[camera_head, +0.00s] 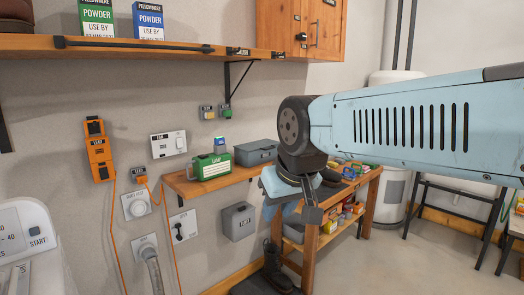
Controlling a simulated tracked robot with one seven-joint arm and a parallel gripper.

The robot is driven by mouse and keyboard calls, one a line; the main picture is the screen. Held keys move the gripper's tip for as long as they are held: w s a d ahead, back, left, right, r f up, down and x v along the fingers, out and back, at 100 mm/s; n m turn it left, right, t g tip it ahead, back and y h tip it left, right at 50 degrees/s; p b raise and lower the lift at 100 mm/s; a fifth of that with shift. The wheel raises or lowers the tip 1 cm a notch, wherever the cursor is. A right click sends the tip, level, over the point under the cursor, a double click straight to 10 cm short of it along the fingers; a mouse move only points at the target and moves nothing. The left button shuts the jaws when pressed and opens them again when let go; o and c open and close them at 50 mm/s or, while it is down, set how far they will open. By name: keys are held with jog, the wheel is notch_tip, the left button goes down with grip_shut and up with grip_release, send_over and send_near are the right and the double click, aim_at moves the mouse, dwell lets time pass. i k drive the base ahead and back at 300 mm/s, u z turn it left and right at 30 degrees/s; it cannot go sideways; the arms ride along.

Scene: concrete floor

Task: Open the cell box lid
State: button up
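A grey box with a shut lid (238,221) is fixed to the wall below the small wooden shelf. A second grey box, also shut (257,152), sits on that shelf. I cannot tell which of the two is the cell box. My light-blue arm reaches in from the right, and my gripper (312,207) hangs below its dark wrist joint, pointing down. It is right of the wall box and apart from it in the picture. Only dark finger parts show, so I cannot tell whether it is open or shut.
A green container (212,166) stands on the small shelf (190,186). Black boots (278,270) are on the floor below my gripper. A wooden rack with colourful packets (312,246) stands behind it. An orange cable hangs on the wall at left. Open floor lies at right.

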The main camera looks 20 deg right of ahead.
aim_at(261, 144)
jog(key=z, duration=0.5)
jog(key=i, duration=1.55)
jog(key=z, duration=0.1)
